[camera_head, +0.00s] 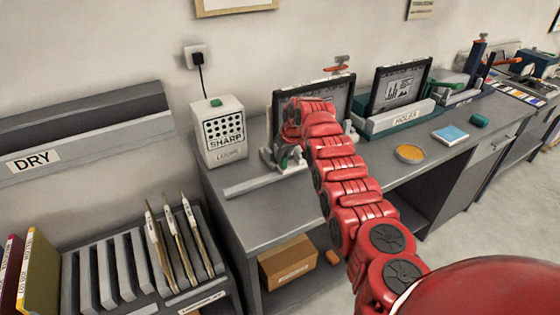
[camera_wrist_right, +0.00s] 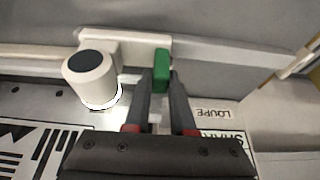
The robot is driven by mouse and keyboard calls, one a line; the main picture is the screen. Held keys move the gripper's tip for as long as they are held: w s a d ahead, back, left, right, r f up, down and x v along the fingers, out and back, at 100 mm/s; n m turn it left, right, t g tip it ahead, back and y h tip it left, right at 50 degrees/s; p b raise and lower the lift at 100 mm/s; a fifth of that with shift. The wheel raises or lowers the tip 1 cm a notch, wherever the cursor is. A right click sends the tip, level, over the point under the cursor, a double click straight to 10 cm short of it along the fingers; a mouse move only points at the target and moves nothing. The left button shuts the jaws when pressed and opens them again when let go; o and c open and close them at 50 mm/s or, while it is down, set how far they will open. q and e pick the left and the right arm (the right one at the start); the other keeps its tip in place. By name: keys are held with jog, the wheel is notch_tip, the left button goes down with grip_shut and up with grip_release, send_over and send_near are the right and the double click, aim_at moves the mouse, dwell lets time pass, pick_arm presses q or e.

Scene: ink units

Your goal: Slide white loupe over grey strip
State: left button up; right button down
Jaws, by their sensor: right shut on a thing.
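The white loupe (camera_wrist_right: 88,76), a short white cylinder with a black top, stands at the left in the right wrist view. It sits by a pale carriage with a green handle (camera_wrist_right: 162,70). My right gripper (camera_wrist_right: 162,88) has its dark fingers close together at this handle, shut on it. In the head view my right gripper (camera_head: 280,157) is low over the near part of the desk, and my red arm hides most of the loupe's area. I cannot pick out the grey strip with certainty; black-and-white patterns (camera_wrist_right: 30,148) show below the loupe. My left gripper is out of view.
A white box marked SHARP (camera_head: 222,130) stands left of my gripper. A dark-framed screen (camera_head: 342,92) rises behind my arm. An orange dish (camera_head: 409,154) and a blue pad (camera_head: 450,134) lie to the right.

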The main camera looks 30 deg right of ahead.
jog(key=shift+d+r, duration=0.1)
jog(key=shift+d, duration=0.15)
jog(key=c, duration=0.8)
grip_release()
jog(key=shift+d, duration=0.1)
jog(key=shift+o, duration=0.2)
jog(key=shift+s+r, duration=0.15)
jog(key=b+v, duration=0.4)
jog(key=v, duration=1.3)
jog(key=shift+b, duration=0.3)
